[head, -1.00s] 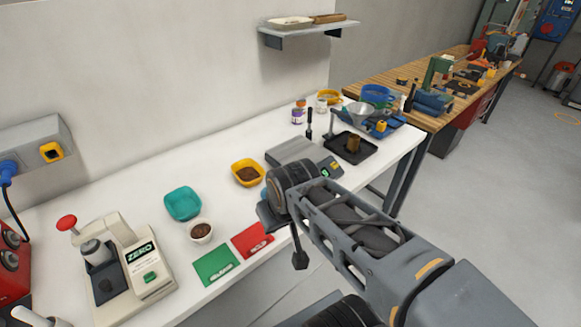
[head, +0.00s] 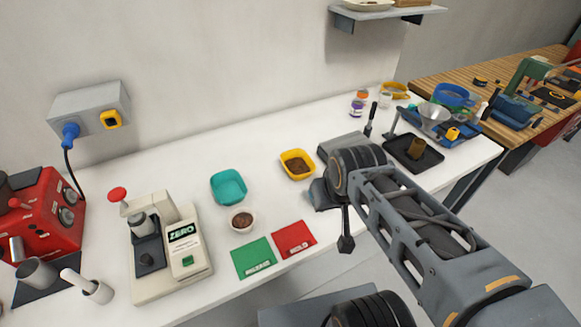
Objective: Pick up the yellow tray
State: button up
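The yellow tray (head: 297,154) is a small square dish on the white counter, in the middle of the head view, with brown grounds inside. My gripper (head: 334,218) is at the end of the grey arm, to the right of the tray and nearer the camera, apart from it. One dark finger hangs down; the rest is partly hidden by the wrist, and I cannot tell whether it is open or shut. I see nothing held in it.
A teal tray (head: 228,187), a white cup of grounds (head: 242,220), and green (head: 253,257) and red (head: 293,239) cards lie left of my gripper. A sealing machine (head: 185,262) stands further left. A grey scale (head: 345,143) stands behind the wrist. The counter behind the trays is clear.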

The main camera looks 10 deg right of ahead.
aim_at(300, 166)
jog(key=u, duration=2.85)
jog(key=k, duration=0.95)
jog(key=z, duration=1.5)
jog(key=i, duration=0.5)
